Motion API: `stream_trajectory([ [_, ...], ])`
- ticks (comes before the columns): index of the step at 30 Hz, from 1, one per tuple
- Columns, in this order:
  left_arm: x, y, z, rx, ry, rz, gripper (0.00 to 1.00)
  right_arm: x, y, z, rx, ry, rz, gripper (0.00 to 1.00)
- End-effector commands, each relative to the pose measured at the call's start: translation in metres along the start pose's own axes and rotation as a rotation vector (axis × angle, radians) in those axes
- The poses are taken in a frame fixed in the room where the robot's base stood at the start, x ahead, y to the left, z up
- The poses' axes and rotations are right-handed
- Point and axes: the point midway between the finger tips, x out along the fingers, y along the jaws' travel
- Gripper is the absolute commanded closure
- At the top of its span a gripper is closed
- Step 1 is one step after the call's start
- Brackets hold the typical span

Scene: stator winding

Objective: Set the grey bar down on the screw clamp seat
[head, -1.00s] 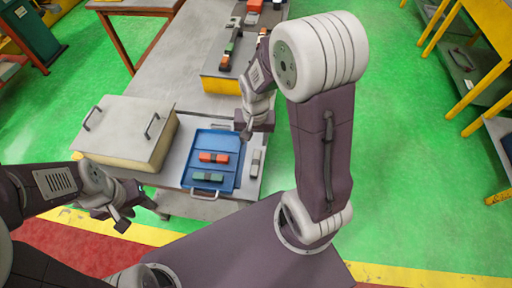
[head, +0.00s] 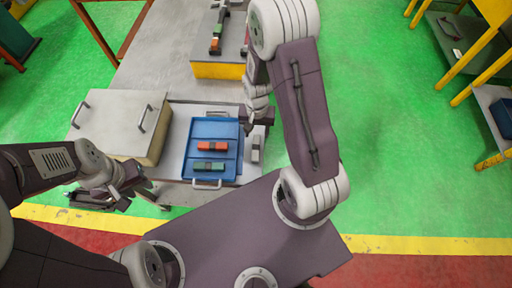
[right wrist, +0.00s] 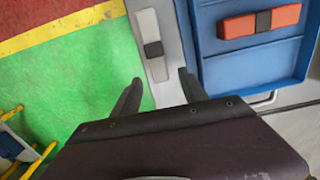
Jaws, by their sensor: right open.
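The grey bar (head: 256,148), pale with a dark band across its middle, lies on the table strip right of the blue tray. In the right wrist view, the bar (right wrist: 150,26) lies ahead of the gap between my fingers, not gripped. My right gripper (right wrist: 160,90) is open and empty; in the head view it (head: 258,118) hangs just behind the bar, partly hidden by its own arm. My left gripper (head: 133,194) is empty, fingers apart, in front of the grey box, away from the bar. I cannot make out the screw clamp seat clearly.
The blue tray (head: 228,127) holds an orange bar (head: 204,146) and a green bar (head: 202,166). A grey box (head: 115,117) with handles stands left of it. A yellow-sided block (head: 215,71) with several parts on top stands behind.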

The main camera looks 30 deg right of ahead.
Motion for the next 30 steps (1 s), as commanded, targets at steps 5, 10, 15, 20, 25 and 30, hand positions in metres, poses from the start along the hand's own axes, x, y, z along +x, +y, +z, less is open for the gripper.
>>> stream_trajectory([
  [5, -0.002, 0.000, 0.000, 0.000, 0.000, 0.000, 0.64, 0.027, 0.001, 0.002, 0.000, -0.003, 0.001, 0.49],
  [10, -0.002, 0.000, 0.000, 0.000, 0.000, 0.000, 0.64, 0.031, 0.001, 0.001, 0.000, 0.000, 0.000, 0.49],
  [15, -0.002, 0.000, 0.000, 0.000, 0.000, 0.000, 0.64, 0.030, 0.000, 0.001, 0.000, 0.001, 0.000, 0.74],
  [20, -0.002, 0.000, 0.000, 0.000, 0.000, 0.000, 0.64, 0.030, 0.000, 0.001, 0.000, 0.000, 0.000, 1.00],
  [25, -0.002, 0.000, 0.000, 0.000, 0.000, 0.000, 0.64, 0.030, 0.000, 0.001, 0.000, 0.001, 0.000, 1.00],
  [30, -0.002, 0.000, 0.000, 0.000, 0.000, 0.000, 0.64, 0.024, 0.000, 0.000, 0.000, 0.003, -0.001, 1.00],
])
